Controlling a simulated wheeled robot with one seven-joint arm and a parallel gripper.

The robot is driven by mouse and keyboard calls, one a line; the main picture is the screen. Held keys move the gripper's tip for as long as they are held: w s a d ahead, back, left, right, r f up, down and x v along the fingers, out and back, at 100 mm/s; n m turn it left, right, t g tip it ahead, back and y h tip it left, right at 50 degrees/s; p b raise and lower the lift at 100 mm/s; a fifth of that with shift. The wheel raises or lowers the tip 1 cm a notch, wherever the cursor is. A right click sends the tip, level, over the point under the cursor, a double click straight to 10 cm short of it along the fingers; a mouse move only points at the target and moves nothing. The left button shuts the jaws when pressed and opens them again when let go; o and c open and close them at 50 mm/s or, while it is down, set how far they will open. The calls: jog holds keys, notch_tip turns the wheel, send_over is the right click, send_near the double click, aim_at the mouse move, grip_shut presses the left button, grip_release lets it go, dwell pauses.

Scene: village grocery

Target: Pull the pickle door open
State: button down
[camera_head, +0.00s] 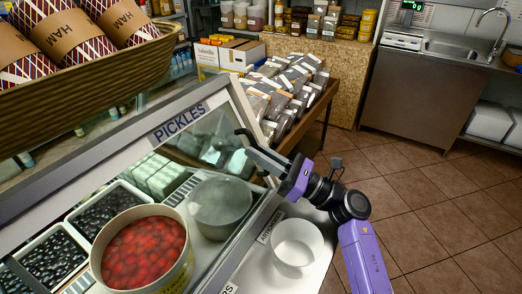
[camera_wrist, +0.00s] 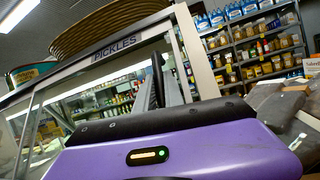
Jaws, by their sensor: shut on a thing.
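The pickle case carries a "PICKLES" label (camera_head: 179,121) on its pale top rail. The same label shows in the wrist view (camera_wrist: 115,46). The glass pickle door (camera_head: 215,140) lies below that rail, and its pale frame (camera_wrist: 186,45) rises in the wrist view. My gripper (camera_head: 252,150) is at the right end of this frame, with its fingers shut on the door. The fingers (camera_wrist: 158,82) point away from the wrist camera, and the exact grip point is hidden. I cannot tell how far the door stands open.
Inside the case are a tub of red pickles (camera_head: 144,252), black olives (camera_head: 105,209) and a grey round container (camera_head: 220,205). A white bowl (camera_head: 296,246) stands on the counter beside my arm. A basket (camera_head: 85,85) sits above. Tiled floor (camera_head: 440,215) is clear at right.

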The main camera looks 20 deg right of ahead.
aim_at(228, 149)
jog(key=s+a, duration=0.2)
jog(key=a, duration=0.1)
jog(key=shift+s, duration=0.15)
jog(key=c, duration=1.5)
grip_release()
jog(key=shift+o, duration=0.2)
jog(key=shift+s+d+f, duration=0.2)
jog(key=shift+d, duration=0.05)
jog(key=s+d+b, duration=0.2)
jog(key=s+d, duration=0.7)
jog(key=s, duration=0.1)
jog(key=shift+s+d+f, duration=0.15)
jog(key=shift+d+f, duration=0.2)
jog(key=shift+f, duration=0.05)
